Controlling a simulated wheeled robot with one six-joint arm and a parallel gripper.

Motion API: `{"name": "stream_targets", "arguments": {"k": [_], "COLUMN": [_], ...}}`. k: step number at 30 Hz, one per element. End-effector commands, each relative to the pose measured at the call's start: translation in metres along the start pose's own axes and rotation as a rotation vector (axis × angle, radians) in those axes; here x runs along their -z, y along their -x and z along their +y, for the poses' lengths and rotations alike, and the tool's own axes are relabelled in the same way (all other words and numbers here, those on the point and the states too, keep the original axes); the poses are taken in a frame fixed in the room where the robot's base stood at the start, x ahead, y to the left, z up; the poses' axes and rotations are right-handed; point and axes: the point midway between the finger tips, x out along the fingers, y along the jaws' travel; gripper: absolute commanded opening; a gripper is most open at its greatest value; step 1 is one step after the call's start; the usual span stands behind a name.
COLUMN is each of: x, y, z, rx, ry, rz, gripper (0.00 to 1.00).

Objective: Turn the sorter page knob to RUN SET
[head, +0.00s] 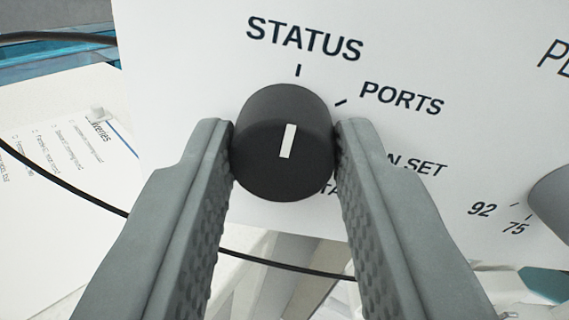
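The black round sorter page knob (283,168) is on a white panel (190,60), and its white pointer line points up toward the STATUS tick. PORTS is printed at its upper right. RUN SET (430,167) is at its lower right and partly hidden by my right finger. Another label below the knob is mostly hidden. My gripper (284,135) has one grey ridged finger on each side of the knob, and both fingers appear to touch its sides.
A second grey knob (552,195) with marks 92 and 75 shows at the right edge. A dark cable (70,187) runs at left and below the panel. A printed sheet (60,200) lies at left.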

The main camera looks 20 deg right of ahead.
Motion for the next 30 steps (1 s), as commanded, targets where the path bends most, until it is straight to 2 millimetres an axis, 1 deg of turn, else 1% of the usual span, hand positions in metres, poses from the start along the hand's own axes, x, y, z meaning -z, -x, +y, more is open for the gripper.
{"name": "stream_targets", "arguments": {"k": [8,14,20,30], "x": [-0.0002,-0.0004,-0.0009,-0.0016], "y": [0.0001,0.0001,0.0001,0.0001], "z": [-0.0002,-0.0003,-0.0006,-0.001], "rx": [0.0,0.0,-0.002,-0.006], "ry": [-0.019,-0.099,-0.251,-0.573], "rz": [0.001,0.005,0.013,0.032], "gripper": [0.07,0.07,0.07,0.07]}}
